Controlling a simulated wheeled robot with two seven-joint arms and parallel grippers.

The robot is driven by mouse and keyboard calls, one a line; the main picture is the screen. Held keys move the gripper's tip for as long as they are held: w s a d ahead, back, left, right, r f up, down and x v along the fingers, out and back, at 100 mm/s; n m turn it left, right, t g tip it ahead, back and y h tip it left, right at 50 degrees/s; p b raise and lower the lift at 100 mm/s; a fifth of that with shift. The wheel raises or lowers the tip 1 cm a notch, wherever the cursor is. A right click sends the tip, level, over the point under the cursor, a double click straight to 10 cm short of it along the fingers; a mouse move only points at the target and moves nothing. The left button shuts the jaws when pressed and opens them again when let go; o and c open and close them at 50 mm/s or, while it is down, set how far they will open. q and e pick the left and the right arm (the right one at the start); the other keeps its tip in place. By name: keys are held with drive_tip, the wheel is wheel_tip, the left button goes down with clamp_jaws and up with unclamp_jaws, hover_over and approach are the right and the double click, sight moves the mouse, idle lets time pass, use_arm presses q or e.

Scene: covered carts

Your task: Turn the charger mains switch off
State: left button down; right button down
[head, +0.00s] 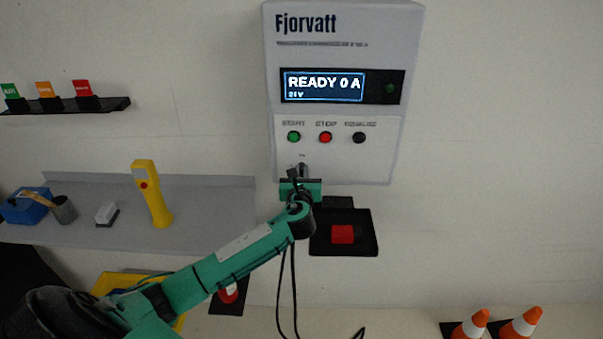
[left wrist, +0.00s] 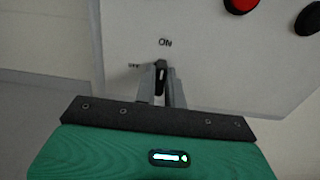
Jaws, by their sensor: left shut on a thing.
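The charger (head: 345,162) is a pale wall box with a lit display (head: 323,86) reading READY 0 A. Its mains switch is a small dark knob (left wrist: 161,72) low on the front panel, with ON printed above it and OFF to its left. The knob stands about upright, towards ON. My left gripper (left wrist: 164,88) is shut on the knob, one finger on each side. In the head view the left gripper (head: 300,172) is at the charger's lower edge and mostly hides the knob. My right gripper is in neither view.
Green, red and black buttons (head: 325,137) sit above the switch. A black holder with a red block (head: 342,234) is below the charger. A grey shelf (head: 205,215) at left holds a yellow handheld device (head: 150,192). Orange cones (head: 522,322) stand at lower right.

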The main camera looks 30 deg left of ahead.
use_arm(q)
drive_tip(key=shift+n, duration=0.3)
drive_tip(key=n+b, duration=0.1)
drive_tip(key=n, duration=0.2)
drive_tip(key=shift+f+n, duration=0.15)
drive_tip(key=shift+n, duration=0.15)
drive_tip(key=n+b, duration=0.2)
drive_tip(key=n, duration=0.2)
drive_tip(key=shift+s+a+n, duration=0.1)
drive_tip(key=shift+n, duration=0.2)
drive_tip(key=shift+f+n+b, duration=0.15)
drive_tip(key=shift+n+b, duration=1.6)
drive_tip(key=shift+n, duration=2.75)
drive_tip(key=c, duration=1.5)
unclamp_jaws()
drive_tip(key=shift+a, duration=0.1)
